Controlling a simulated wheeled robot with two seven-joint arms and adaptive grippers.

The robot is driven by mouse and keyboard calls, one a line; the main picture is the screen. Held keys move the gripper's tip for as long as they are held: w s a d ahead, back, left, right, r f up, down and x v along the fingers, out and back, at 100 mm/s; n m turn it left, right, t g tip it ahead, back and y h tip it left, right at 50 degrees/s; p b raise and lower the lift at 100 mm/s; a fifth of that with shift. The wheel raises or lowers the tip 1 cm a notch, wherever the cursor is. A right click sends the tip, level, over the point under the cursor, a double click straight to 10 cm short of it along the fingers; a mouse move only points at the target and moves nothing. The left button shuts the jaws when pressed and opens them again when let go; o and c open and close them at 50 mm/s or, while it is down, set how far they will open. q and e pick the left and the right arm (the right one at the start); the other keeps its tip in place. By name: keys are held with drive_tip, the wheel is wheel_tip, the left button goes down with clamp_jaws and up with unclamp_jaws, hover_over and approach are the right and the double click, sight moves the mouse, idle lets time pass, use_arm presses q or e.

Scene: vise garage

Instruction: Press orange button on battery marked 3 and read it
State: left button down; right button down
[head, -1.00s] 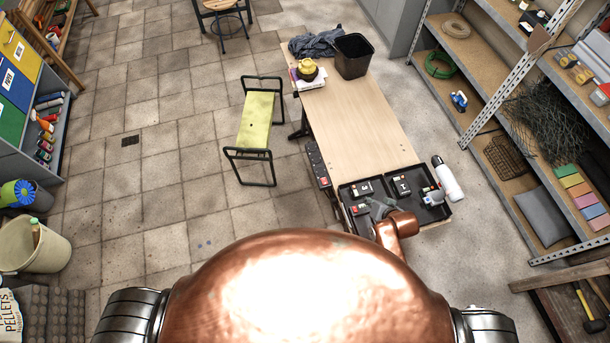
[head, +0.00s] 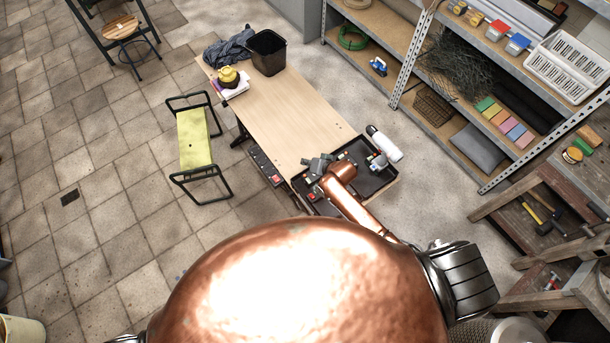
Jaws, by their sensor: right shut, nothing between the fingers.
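A black tray (head: 374,183) sits at the near end of the wooden table. A small dark block with a red patch (head: 313,197), perhaps a battery, shows in its left part; no number can be read on it. My right gripper (head: 318,163) is over the tray, shut and empty, with its copper arm covering much of the tray's middle. Whether the gripper touches anything cannot be told. Any other batteries, their numbers and an orange button are hidden or too small to make out. My left gripper is not in view.
A grey-white item (head: 377,161) lies in the tray's right part. A white bottle (head: 384,143) lies beside the tray. The tabletop (head: 300,110) is bare in the middle, with a black bin (head: 267,53) at its far end. A green-topped stool (head: 194,138) stands to the left.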

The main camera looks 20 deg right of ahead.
drive_tip(key=b, duration=0.8)
hover_over(306, 177)
wheel_tip(306, 177, down, 8)
drive_tip(key=shift+r, duration=0.2)
drive_tip(key=shift+f, duration=0.55)
drive_tip(key=shift+f, duration=0.1)
idle(0.3)
drive_tip(key=shift+f, duration=0.25)
drive_tip(key=shift+f, duration=0.5)
idle(0.7)
drive_tip(key=shift+r, duration=0.1)
drive_tip(key=shift+r+p, duration=0.8)
drive_tip(key=shift+p, duration=0.1)
